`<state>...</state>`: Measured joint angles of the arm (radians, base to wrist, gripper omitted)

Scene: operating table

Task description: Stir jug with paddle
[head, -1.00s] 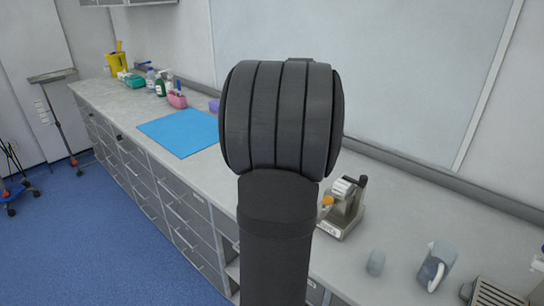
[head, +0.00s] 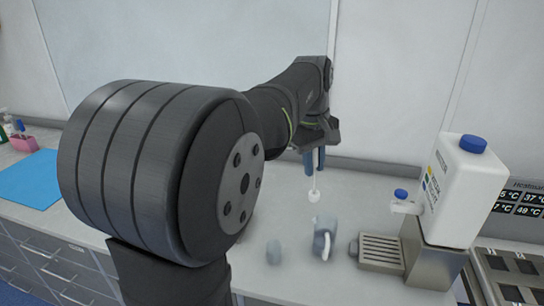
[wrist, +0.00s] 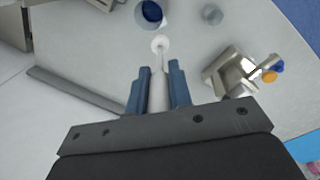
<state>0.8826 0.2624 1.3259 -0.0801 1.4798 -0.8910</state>
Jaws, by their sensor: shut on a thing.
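My gripper (head: 315,160) is shut on the paddle (head: 314,194), a thin pale rod with a small round white head. The paddle hangs head down above the counter, behind the jug in the head view. Its head and the blue fingers of my gripper (wrist: 158,88) also show in the wrist view. The jug (head: 324,240) is pale and translucent with a handle, and stands upright on the counter. In the wrist view the jug (wrist: 140,20) is at the top edge, partly cut off, with dark blue inside. The paddle head appears just outside its rim.
A small translucent cup (head: 274,252) stands left of the jug. To the right are a slatted tray (head: 381,250) and a large white bottle (head: 463,190) with a blue cap on a metal stand. A metal device (wrist: 228,72) shows in the wrist view.

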